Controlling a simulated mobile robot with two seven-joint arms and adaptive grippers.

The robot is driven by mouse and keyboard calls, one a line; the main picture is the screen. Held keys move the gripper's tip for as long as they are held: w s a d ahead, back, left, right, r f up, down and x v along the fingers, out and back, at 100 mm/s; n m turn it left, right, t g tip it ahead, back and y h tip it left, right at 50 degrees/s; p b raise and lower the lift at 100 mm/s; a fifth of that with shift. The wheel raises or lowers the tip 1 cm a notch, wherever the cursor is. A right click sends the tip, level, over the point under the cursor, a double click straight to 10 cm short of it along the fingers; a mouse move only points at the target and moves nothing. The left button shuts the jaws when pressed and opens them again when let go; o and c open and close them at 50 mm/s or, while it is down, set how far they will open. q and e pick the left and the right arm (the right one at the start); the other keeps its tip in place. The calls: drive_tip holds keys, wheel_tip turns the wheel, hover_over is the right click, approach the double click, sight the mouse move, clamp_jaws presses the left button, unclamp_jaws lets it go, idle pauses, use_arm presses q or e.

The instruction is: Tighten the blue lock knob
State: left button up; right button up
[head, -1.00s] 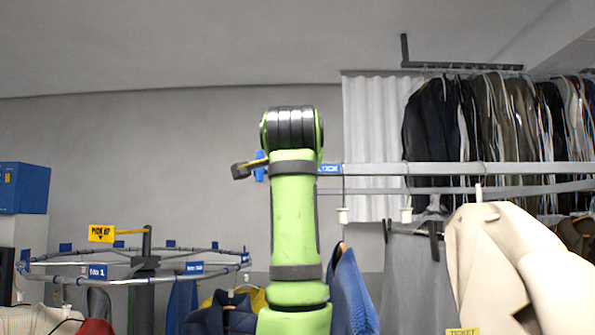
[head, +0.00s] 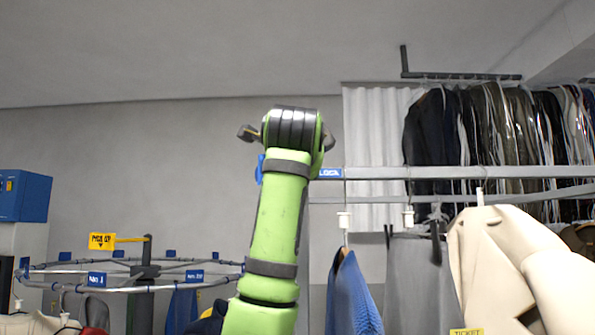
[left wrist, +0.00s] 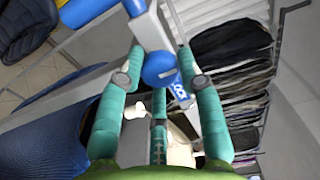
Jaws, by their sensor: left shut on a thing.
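The blue lock knob (left wrist: 158,68) sits between the fingers of my left gripper (left wrist: 161,60) in the left wrist view, beside a blue-white label on the rail. My left gripper is shut on the knob. In the head view my green arm hides most of the gripper; dark finger parts (head: 248,133) stick out on both sides of the black wrist joint. A bit of blue, possibly the knob or its mount, shows at the arm's left edge (head: 260,168). My right gripper is not in view.
A grey rail (head: 420,173) runs right from behind my arm, with a blue jacket (head: 352,295), a grey garment and a cream coat (head: 515,260) hanging below. A round rack (head: 110,290) with a yellow sign stands at left. Dark clothes hang at the back right.

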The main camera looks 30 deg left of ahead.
use_arm(q)
drive_tip(key=shift+d+r+m, duration=0.1)
drive_tip(key=shift+r+m, duration=0.05)
drive_tip(key=shift+m, duration=0.15)
drive_tip(key=o, duration=1.1)
drive_tip(key=shift+w+d, duration=0.15)
drive_tip(key=shift+w, duration=0.05)
drive_tip(key=v, duration=1.2)
